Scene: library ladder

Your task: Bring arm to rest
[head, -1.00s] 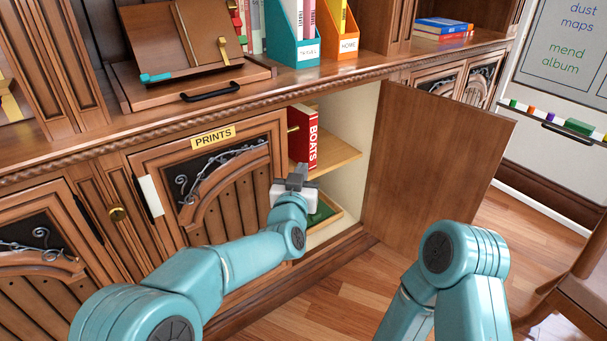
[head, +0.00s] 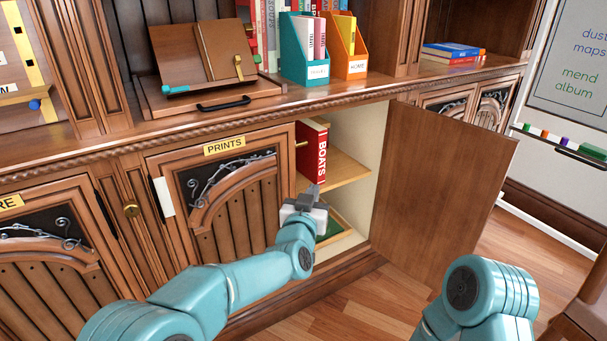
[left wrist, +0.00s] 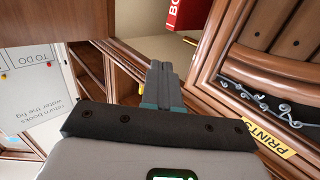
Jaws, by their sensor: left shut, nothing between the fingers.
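My left gripper (head: 308,196) is in front of the open cabinet compartment, beside the right edge of the PRINTS door (head: 222,190). In the left wrist view its fingers (left wrist: 163,82) are together with nothing between them. The red BOATS book (head: 312,152) stands upright on the inner shelf (head: 345,168), above and behind the gripper. The book also shows in part in the left wrist view (left wrist: 188,12). A tray with a green bottom (head: 328,222) lies below the shelf, partly hidden by the gripper. My right arm shows at lower right; its gripper is out of the frame.
The open cabinet door (head: 440,190) juts out to the right of the compartment. On the counter are a wooden book stand (head: 205,70), a teal file box (head: 305,68) and an orange one (head: 347,62). A chair (head: 580,305) stands at lower right. Some wood floor (head: 345,305) is clear.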

